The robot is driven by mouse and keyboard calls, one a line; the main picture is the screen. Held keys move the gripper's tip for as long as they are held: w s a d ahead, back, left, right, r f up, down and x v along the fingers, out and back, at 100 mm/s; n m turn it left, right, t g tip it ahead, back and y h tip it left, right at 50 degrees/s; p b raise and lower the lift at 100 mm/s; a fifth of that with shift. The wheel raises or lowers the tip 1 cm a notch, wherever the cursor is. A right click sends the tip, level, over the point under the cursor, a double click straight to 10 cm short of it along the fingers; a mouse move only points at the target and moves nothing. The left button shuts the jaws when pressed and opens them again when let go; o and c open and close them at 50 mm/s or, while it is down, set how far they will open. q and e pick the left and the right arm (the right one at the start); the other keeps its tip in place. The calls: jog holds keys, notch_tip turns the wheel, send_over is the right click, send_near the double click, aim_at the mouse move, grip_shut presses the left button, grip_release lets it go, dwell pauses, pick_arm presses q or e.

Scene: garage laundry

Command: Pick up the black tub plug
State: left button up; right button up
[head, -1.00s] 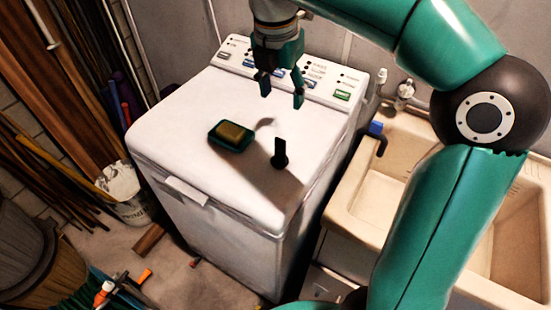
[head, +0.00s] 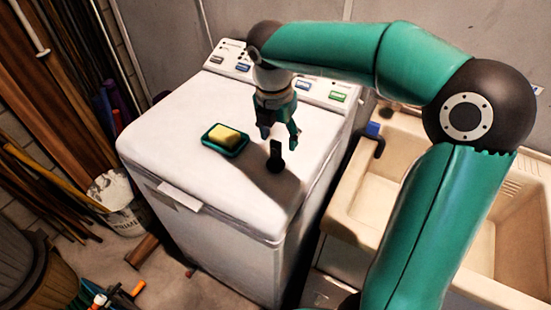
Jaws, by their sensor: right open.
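The black tub plug (head: 275,158) stands on the white lid of the washing machine, right of a green soap dish. Its upright tab rises from a round base. My right gripper (head: 280,142) hangs from above with its fingers pointing down. It is open and empty, with its fingertips close above and around the top of the plug's tab in the picture. I cannot tell whether they touch it. My left gripper is not in the head view.
The green dish (head: 211,144) with a yellow sponge (head: 224,137) lies left of the plug. The washing machine (head: 165,125) has a control panel at its back. A beige sink (head: 350,212) stands to the right. Timber and a white bucket (head: 122,215) are at the left.

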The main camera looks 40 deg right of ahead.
aim_at(277, 149)
jog(key=f, duration=0.5)
jog(key=shift+w, duration=0.35)
jog(key=shift+c, duration=0.3)
grip_shut()
